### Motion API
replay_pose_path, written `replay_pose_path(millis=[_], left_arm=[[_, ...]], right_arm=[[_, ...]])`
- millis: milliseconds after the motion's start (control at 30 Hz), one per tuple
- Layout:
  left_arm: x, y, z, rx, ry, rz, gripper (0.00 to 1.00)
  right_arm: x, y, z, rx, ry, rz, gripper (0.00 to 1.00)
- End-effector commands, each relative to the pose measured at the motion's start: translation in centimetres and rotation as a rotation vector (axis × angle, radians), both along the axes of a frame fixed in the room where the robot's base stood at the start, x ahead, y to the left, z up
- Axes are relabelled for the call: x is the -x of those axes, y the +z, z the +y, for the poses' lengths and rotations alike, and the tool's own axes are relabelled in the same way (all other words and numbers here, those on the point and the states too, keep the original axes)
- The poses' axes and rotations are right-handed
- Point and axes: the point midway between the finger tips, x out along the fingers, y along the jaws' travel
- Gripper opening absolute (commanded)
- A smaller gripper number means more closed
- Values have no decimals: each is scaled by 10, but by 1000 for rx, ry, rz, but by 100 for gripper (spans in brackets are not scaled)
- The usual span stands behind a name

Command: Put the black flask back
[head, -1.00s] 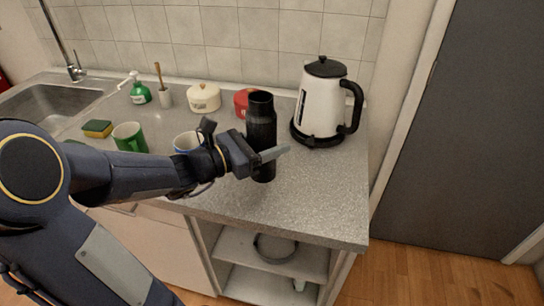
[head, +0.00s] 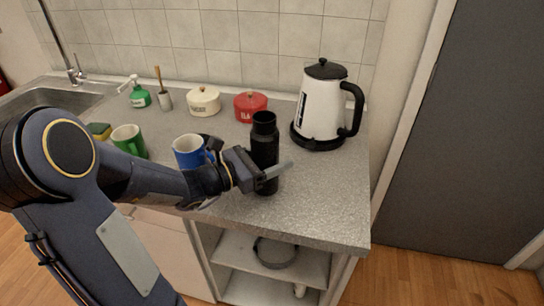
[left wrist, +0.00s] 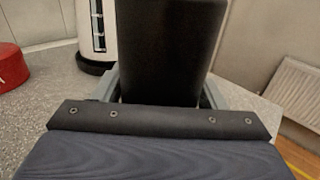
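The black flask (head: 264,148) is upright over the front part of the grey counter, left of the kettle. My left gripper (head: 273,172) reaches in from the left and is shut around the lower part of the flask. In the left wrist view the flask (left wrist: 168,50) fills the space between the two grey fingers (left wrist: 163,95). Whether the flask's base touches the counter I cannot tell. My right gripper is not in view.
The white kettle (head: 322,108) stands right of the flask. A red pot (head: 250,107) and a cream pot (head: 204,101) stand behind. A blue mug (head: 189,151) and green mug (head: 129,139) are to the left. The counter (head: 325,195) is clear at front right.

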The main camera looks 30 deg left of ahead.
Motion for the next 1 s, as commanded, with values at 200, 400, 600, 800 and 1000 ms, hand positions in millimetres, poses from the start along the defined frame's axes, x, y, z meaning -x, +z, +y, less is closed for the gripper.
replay_pose_path(millis=[200,400,600,800,1000], left_arm=[[0,0,0,0,0,0,78],[0,4,0,0,0,0,78],[21,4,15,-3,6,-1,78],[59,4,38,-3,7,-2,78],[89,3,55,-1,3,0,78]], right_arm=[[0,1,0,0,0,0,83],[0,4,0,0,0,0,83],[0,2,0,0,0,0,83],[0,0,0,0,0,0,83],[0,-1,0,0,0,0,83]])
